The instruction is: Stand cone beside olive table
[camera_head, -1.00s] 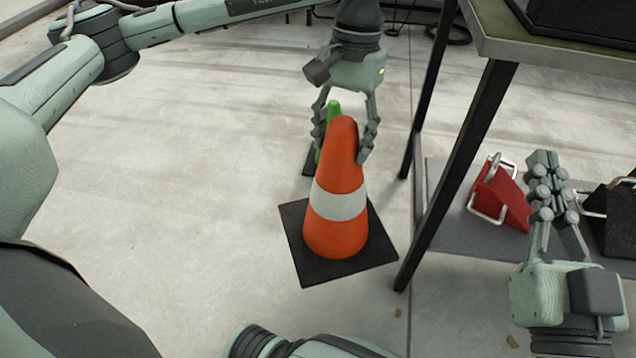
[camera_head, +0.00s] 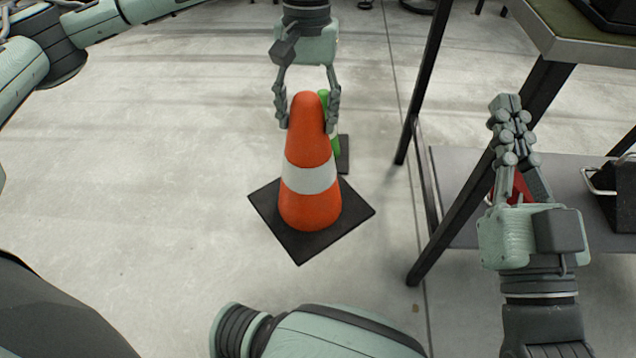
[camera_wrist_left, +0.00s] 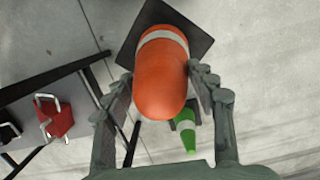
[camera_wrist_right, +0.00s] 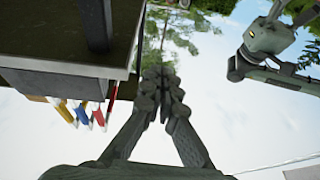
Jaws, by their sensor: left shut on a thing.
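The orange cone (camera_head: 308,210) with a white band and black square base is upright in the head view, left of the olive table (camera_head: 566,22). My left gripper (camera_head: 307,115) is shut on its upper part, one finger on each side. The cone (camera_wrist_left: 160,85) also shows between the fingers in the left wrist view. I cannot tell whether its base touches the floor. My right gripper (camera_head: 510,135) is shut and empty, in front of the table's lower shelf (camera_head: 465,165). It also shows shut in the right wrist view (camera_wrist_right: 165,85).
A green cone (camera_head: 335,135) stands just behind the orange one, partly hidden. A red wheel chock (camera_wrist_left: 55,118) lies on the lower shelf. A black table leg (camera_head: 475,185) stands right of the orange cone. The floor left of the cone is clear.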

